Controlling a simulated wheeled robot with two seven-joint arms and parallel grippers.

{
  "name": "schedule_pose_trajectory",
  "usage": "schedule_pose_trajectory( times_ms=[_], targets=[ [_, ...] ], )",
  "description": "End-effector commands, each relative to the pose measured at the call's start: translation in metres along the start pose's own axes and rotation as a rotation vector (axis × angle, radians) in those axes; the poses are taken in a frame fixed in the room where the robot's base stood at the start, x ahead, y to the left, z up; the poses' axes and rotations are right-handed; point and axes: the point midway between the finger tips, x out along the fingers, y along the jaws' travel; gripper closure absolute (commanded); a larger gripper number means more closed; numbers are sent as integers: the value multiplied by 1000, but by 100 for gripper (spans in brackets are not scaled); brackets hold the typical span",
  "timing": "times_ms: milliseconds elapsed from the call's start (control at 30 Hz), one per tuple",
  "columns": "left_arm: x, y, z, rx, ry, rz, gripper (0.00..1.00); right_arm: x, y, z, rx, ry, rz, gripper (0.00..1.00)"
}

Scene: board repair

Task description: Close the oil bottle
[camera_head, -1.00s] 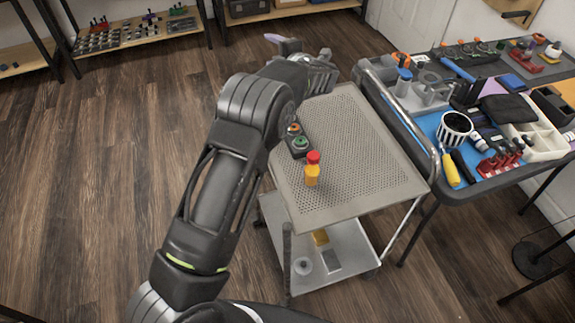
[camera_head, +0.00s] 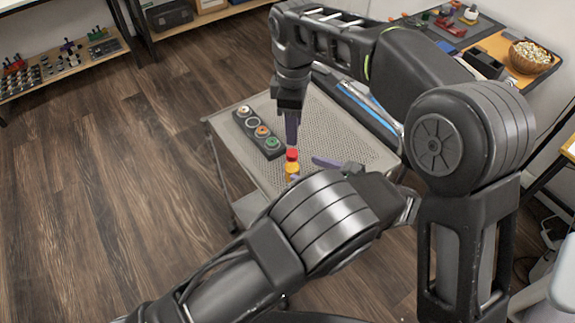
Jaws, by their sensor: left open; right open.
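The oil bottle (camera_head: 292,171) is small and yellow and stands upright on the perforated top of the metal cart (camera_head: 335,122). Its red cap (camera_head: 292,154) shows at the top; I cannot tell how tightly it sits. My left gripper (camera_head: 309,170) is low at the bottle, its purple fingers open, one showing to the right of the bottle and one partly hidden near its base. The lower part of the bottle is partly hidden by my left arm.
A dark strip with several round coloured pieces (camera_head: 258,133) lies on the cart left of the bottle. A workbench with tools and a wooden bowl (camera_head: 531,58) stands at the upper right, partly behind my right arm. Shelves (camera_head: 65,75) stand at the back left.

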Motion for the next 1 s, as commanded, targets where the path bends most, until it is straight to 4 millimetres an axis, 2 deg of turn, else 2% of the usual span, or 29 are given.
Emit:
schedule_pose_trajectory(
  times_ms=[133,567,767,1000],
  targets=[
    [7,11,-8,-24,-4,30,38,0,-3,-1,6,9,-21,57],
    [11,11,-8,-25,-4,31,38,-1,-3,-1,7,10,-20,57],
    [31,12,-8,-26,-4,33,38,-1,-3,-1,7,10,-20,57],
    [66,13,-8,-24,-4,32,38,-1,-3,-1,7,10,-20,57]
  ],
)
